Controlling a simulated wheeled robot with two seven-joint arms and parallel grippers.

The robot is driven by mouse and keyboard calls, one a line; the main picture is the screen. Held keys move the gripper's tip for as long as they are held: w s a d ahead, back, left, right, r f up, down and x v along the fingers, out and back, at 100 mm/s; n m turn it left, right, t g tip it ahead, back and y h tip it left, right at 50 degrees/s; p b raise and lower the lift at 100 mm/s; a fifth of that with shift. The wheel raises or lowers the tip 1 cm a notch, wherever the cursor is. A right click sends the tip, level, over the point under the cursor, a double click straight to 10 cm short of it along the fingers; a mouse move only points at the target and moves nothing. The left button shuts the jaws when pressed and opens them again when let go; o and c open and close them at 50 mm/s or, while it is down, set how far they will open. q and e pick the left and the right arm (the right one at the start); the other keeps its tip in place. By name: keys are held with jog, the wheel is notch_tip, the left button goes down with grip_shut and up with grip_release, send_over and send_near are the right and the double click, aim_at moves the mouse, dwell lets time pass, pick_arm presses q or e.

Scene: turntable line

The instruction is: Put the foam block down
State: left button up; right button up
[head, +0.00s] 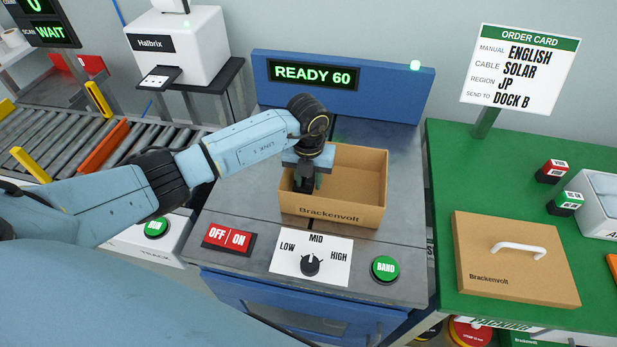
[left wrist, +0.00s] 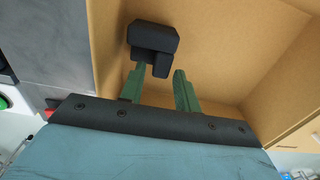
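The foam block is a dark, stepped piece (left wrist: 153,40) in the left wrist view, just beyond and partly between the green fingertips. My left gripper (left wrist: 160,74) points down inside the open cardboard box (left wrist: 225,40). Its fingers stand a little apart beside the block's smaller step; whether they touch it is unclear. In the head view the left gripper (head: 304,184) is over the left part of the box (head: 335,217), which sits on the grey turntable bench. The gripper hides most of the block there. My right gripper is not in view.
The box's right half looks empty. In front are an OFF/ON switch (head: 229,239), a LOW-MID-HIGH dial (head: 311,262) and a green BAND button (head: 385,268). A READY 60 display (head: 313,74) stands behind.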

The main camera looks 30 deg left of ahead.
aim_at(309, 183)
pick_arm(q)
jog(key=shift+o, duration=0.5)
